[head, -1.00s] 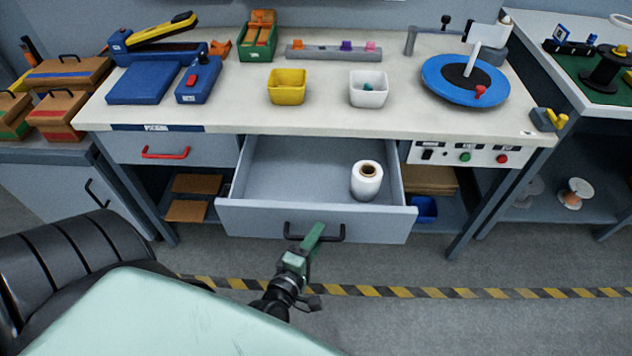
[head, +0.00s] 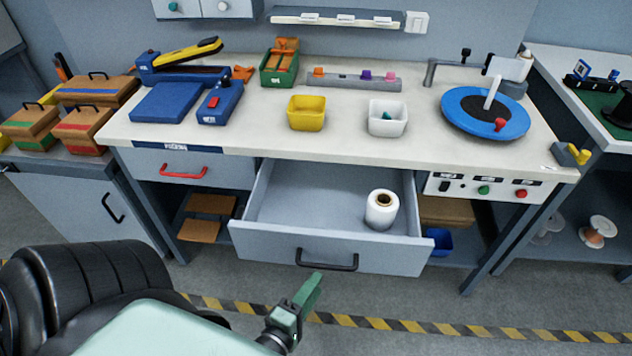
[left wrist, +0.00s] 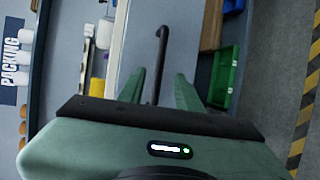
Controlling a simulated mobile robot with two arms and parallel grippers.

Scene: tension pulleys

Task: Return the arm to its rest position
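My left gripper (head: 314,282) hangs in front of the open drawer (head: 280,254), just below its black handle (head: 328,266). In the left wrist view, the green fingers (left wrist: 160,76) are spread apart, and the handle (left wrist: 161,50) shows between and beyond them. The gripper looks open, and in the head view its tips look clear of the handle. My right gripper is in neither view.
A white roll (head: 382,211) stands in the drawer. The workbench (head: 345,115) above carries yellow and white bins, blue tools and a blue turntable (head: 485,112). Open floor with a striped line (head: 400,325) lies in front.

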